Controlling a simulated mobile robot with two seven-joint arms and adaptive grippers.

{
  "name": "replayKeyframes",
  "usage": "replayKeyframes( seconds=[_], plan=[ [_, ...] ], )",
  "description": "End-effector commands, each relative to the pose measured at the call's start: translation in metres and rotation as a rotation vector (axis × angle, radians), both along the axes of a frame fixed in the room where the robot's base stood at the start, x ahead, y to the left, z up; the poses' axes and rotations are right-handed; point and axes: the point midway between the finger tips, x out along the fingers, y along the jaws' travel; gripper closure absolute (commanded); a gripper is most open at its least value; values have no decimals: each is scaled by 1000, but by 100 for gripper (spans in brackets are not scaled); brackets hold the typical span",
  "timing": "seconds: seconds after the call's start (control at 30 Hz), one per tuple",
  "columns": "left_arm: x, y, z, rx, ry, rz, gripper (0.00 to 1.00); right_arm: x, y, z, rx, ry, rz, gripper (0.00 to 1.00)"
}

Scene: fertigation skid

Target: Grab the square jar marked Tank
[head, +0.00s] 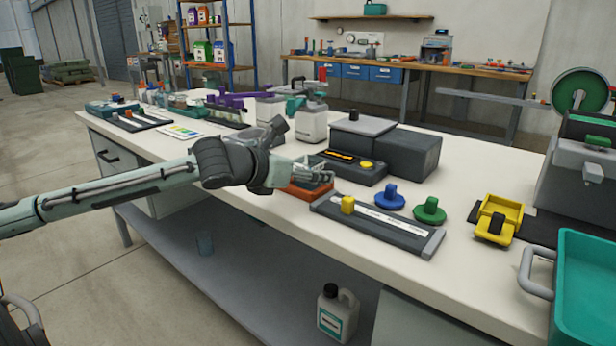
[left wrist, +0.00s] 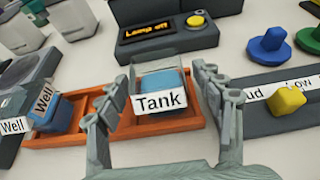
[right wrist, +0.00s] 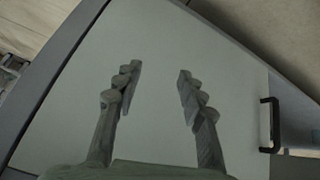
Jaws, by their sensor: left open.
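The square jar marked Tank (left wrist: 161,92) is clear with blue contents and a white label, and stands in an orange tray (left wrist: 68,138) in the left wrist view. My left gripper (left wrist: 166,100) is open, with one finger on each side of the jar and gaps showing; I cannot tell whether it touches. In the head view my left gripper (head: 318,172) is over the orange tray (head: 305,190) and mostly hides the jar. A second blue jar marked Well (left wrist: 48,108) stands in the tray's left part. My right gripper (right wrist: 156,95) is open and empty, facing a pale panel.
A dark box with a lit display and yellow button (head: 352,165) stands behind the tray. A grey strip with a yellow slider (head: 378,225) lies to the right, near blue (head: 390,198) and green (head: 429,210) knobs. White jugs (head: 312,123) stand behind.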

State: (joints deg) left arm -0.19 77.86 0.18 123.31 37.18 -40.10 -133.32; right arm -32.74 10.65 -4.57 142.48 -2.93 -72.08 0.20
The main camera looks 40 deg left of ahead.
Motion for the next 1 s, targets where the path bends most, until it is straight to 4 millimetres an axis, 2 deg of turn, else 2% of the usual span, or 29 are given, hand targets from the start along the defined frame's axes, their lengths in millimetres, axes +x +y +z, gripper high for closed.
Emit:
replayKeyframes(
  seconds=[0.3,0.73,1.0],
  plan=[
    [1,0,-1,0,0,0,34,2,1,1,3,-8,3,60],
    [1,0,0,0,0,0,87,1,1,1,2,-7,3,60],
    [1,0,0,0,-1,0,89,1,0,1,1,-5,-1,60]
  ],
)
